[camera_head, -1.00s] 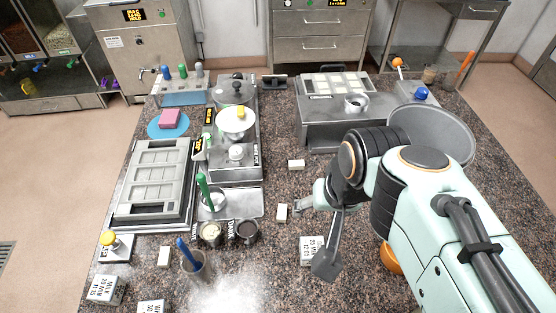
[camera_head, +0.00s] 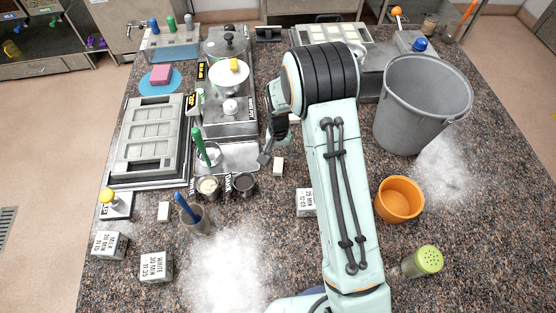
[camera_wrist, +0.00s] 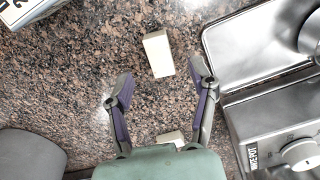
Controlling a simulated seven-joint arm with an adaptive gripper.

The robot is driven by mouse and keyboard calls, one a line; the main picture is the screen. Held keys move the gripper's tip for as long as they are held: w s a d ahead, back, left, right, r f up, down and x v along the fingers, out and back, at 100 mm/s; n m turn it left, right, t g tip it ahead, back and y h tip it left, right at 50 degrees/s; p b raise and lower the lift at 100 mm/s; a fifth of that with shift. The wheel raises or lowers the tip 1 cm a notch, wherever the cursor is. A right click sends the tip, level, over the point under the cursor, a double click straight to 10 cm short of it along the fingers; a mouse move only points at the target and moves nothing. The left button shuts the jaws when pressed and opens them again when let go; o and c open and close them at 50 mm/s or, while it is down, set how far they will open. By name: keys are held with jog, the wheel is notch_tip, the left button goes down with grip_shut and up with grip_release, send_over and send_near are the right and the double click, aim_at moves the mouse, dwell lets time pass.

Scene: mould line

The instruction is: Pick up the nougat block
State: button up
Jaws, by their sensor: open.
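Several small cream blocks lie on the speckled counter, and I cannot tell for sure which is the nougat block. One cream block (camera_head: 278,166) lies right of the metal tray; it also shows in the wrist view (camera_wrist: 158,54), just beyond and between my fingertips. A second block (camera_wrist: 170,138) is partly hidden by my gripper's body in the wrist view. A third block (camera_head: 163,211) lies at the front left. My gripper (camera_head: 267,130) is above the counter, with its fingers spread and nothing between them in the wrist view (camera_wrist: 161,84).
The metal tray (camera_head: 250,160) and warming unit (camera_head: 232,128) stand close to my gripper's left. Dark and white pots (camera_head: 244,185), a labelled box (camera_head: 305,202), an orange bowl (camera_head: 398,200) and a grey bucket (camera_head: 400,110) stand around. White powder covers the front counter.

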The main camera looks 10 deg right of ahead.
aim_at(278, 164)
jog(key=shift+f, duration=1.9)
jog(key=c, duration=0.9)
jog(key=shift+c, duration=0.2)
